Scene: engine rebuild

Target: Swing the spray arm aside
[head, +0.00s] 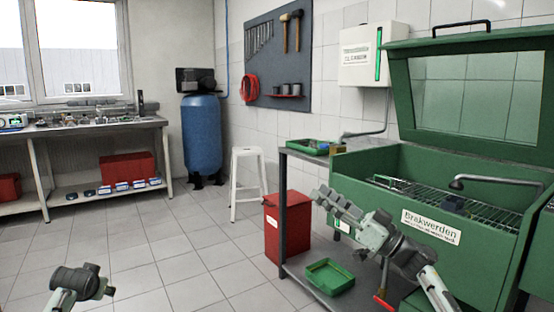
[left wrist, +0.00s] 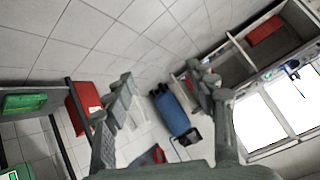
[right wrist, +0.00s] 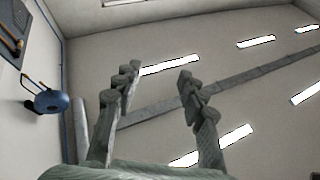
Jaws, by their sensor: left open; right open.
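The spray arm (head: 500,179) is a thin grey pipe with a rounded head at its left end. It reaches in from the right over the wire rack of the green parts washer (head: 350,165), whose lid stands open. My right gripper (head: 322,197) is in front of the washer's front wall, to the left of the spray arm and apart from it. It is open and empty, also in the right wrist view (right wrist: 158,76). My left gripper is open and empty in the left wrist view (left wrist: 160,78), far from the washer. The spray arm shows in neither wrist view.
A grey stand (head: 293,205) with green trays is left of the washer, beside a red bin (head: 280,235). A white stool (head: 247,180) and blue tank (head: 201,135) stand behind. The tiled floor at left is clear.

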